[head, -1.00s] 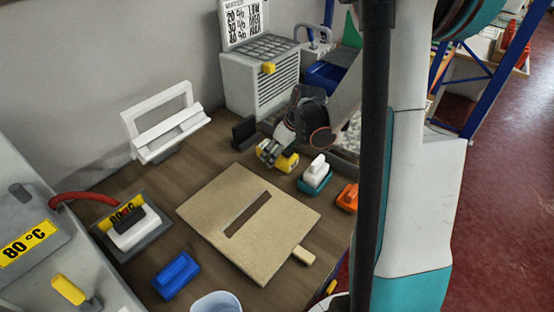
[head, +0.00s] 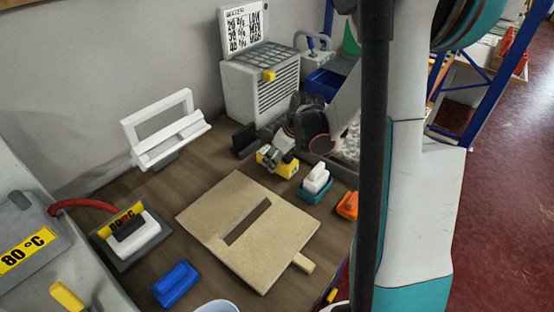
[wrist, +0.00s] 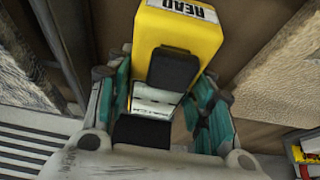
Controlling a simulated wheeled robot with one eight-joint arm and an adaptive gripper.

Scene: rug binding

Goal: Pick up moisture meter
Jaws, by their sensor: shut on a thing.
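The yellow moisture meter (head: 286,167) is at the far side of the wooden table, behind the tan board. In the wrist view the yellow meter (wrist: 182,40) shows a white label reading READ and a black part on its face. My gripper (head: 278,150) is above it and shut on it, with the teal-padded fingers (wrist: 160,105) on either side of its body. The gripper and arm hide part of the meter in the head view, and I cannot tell whether its underside touches the table.
A tan slotted board (head: 285,235) lies in front of the meter. A white block in a teal tray (head: 315,186) and an orange item (head: 347,205) sit to its right. A small black holder (head: 244,140) stands close on the left, with a grey vented unit (head: 262,95) behind.

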